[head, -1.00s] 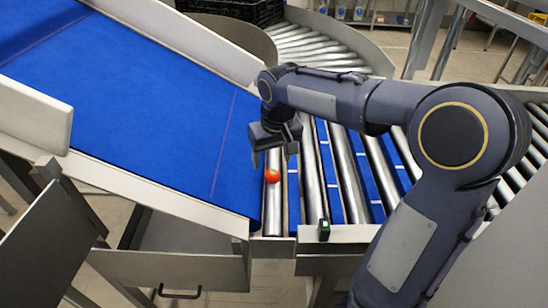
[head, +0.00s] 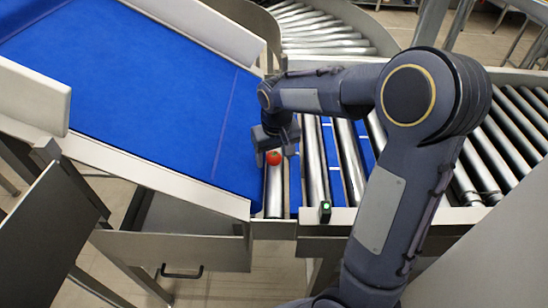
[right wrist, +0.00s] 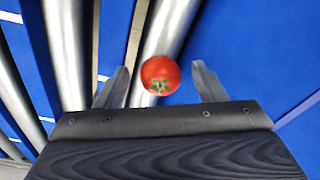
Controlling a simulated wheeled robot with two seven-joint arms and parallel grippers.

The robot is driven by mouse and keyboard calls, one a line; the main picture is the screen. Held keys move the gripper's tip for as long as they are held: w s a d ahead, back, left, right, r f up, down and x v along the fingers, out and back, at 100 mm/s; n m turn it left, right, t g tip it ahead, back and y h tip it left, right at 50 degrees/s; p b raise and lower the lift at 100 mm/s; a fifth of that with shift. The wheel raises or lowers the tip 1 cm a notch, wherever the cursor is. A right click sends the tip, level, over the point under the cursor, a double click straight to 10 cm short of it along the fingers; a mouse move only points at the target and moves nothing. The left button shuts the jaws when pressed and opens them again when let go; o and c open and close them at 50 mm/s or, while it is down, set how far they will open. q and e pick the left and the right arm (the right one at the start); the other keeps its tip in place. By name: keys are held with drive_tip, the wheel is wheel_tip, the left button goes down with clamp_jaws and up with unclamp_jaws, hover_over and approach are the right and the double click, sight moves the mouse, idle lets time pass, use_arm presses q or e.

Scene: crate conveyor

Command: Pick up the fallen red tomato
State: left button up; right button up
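The red tomato (head: 274,158) lies on the metal rollers at the end of the blue belt in the head view. In the right wrist view the tomato (right wrist: 160,75), with its green stem end showing, sits between the two fingertips with a gap on each side. My right gripper (head: 275,157) is open around or just above the tomato; the wrist view shows its fingers (right wrist: 158,82) spread apart. I cannot tell whether either finger touches the tomato. My left gripper is not in view.
A wide blue conveyor belt (head: 130,85) slopes in from the left with pale side rails. Metal rollers (head: 313,165) with blue strips between them lie right of the tomato. A small device with a green light (head: 325,208) stands on the front rail. A curved roller section (head: 325,40) is behind.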

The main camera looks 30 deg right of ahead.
drive_tip(key=c, duration=1)
drive_tip(key=shift+r, duration=0.15)
